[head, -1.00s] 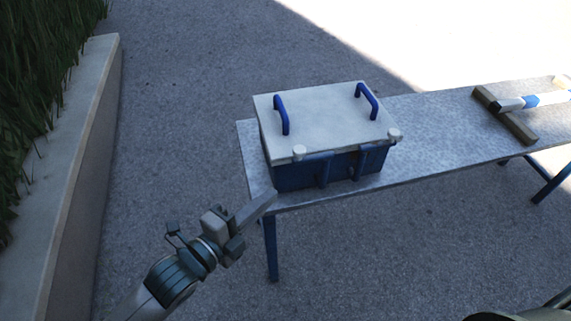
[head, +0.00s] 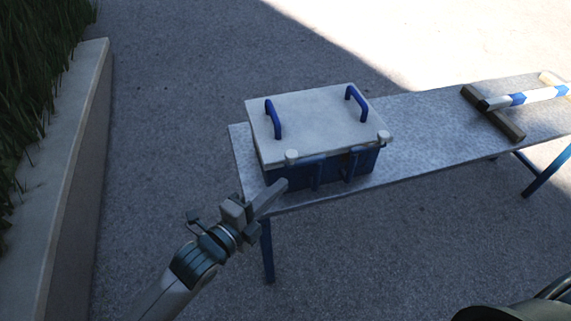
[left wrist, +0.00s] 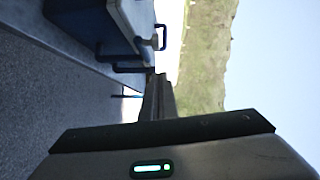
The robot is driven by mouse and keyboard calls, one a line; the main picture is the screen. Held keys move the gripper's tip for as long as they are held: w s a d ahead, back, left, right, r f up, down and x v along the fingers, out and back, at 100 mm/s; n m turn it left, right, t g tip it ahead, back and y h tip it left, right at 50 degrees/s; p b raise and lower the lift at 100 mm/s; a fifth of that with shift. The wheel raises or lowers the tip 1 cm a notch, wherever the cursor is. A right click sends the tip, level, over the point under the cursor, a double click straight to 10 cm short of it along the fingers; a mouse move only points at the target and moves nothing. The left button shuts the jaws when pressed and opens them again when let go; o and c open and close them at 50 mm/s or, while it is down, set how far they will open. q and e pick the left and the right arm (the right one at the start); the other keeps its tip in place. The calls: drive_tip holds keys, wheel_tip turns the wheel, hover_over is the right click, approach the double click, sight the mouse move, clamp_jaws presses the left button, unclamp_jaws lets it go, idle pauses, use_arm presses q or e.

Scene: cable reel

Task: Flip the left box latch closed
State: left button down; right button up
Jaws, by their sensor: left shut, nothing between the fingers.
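The box (head: 285,178) is blue with a white lid (head: 318,120) and stands on the left end of the grey table. The left latch (head: 316,174) and right latch (head: 350,166) are dark blue bars on its front side, below the lid edge. The exact angle of the left latch is hard to tell. My left gripper (head: 281,186) is shut and empty, its tip just left of the left latch near the box's front left corner. I cannot tell whether it touches. In the left wrist view, the fingers (left wrist: 158,98) point toward the box (left wrist: 90,22). My right gripper is out of view.
The table (head: 425,130) has clear room right of the box. A striped blue and white bar (head: 530,96) rests on a brown wooden piece (head: 493,114) at its right end. A low wall (head: 80,170) with grass stands at the left.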

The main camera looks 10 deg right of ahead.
sight(286, 169)
use_arm(q)
drive_tip(key=shift+w+d+f+p, duration=0.15)
drive_tip(key=shift+w+d+p, duration=0.4)
drive_tip(key=shift+w, duration=0.55)
drive_tip(key=shift+w+d+f+p, duration=0.25)
drive_tip(key=shift+w+d, duration=0.45)
drive_tip(key=shift+w, duration=0.35)
drive_tip(key=shift+w+d+f+p, duration=0.1)
drive_tip(key=shift+w+d+p, duration=0.5)
drive_tip(key=shift+w, duration=0.5)
